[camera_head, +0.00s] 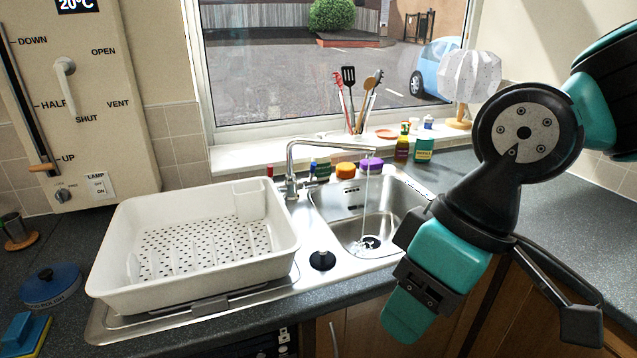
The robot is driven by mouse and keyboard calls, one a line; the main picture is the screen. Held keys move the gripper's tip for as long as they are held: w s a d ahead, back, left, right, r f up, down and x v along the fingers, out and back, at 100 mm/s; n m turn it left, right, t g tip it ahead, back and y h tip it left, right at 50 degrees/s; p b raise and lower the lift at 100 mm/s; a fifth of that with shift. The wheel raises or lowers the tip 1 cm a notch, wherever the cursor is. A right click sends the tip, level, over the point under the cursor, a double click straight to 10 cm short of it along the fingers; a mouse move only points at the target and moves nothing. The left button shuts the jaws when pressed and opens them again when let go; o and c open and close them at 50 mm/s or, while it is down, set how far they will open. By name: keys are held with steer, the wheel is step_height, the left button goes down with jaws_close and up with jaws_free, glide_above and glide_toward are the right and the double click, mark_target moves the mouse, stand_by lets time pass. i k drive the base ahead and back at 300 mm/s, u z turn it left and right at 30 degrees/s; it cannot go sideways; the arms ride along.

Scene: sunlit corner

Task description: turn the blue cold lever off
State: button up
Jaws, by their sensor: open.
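A chrome tap (291,165) stands behind the sink (388,190), and a stream of water (365,205) runs from its spout into the basin. A small blue lever (312,169) shows just right of the tap's base, partly merged with the items behind it; its exact angle is too small to tell. A small red lever (269,170) is on the left side. My gripper (490,328) is open and empty at the lower right, in front of the worktop, well apart from the tap and blue lever.
A white dish rack (118,268) fills the drainer left of the sink. Orange (345,170) and purple (371,165) items stand behind the basin. A utensil pot (356,120), bottles and a lamp (470,78) line the sill. The right worktop is mostly clear.

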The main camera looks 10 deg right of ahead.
mark_target(312, 182)
steer(key=z, duration=0.05)
steer(key=k, duration=0.65)
steer(key=u, duration=0.85)
steer(key=i, duration=1.35)
steer(key=z, duration=0.6)
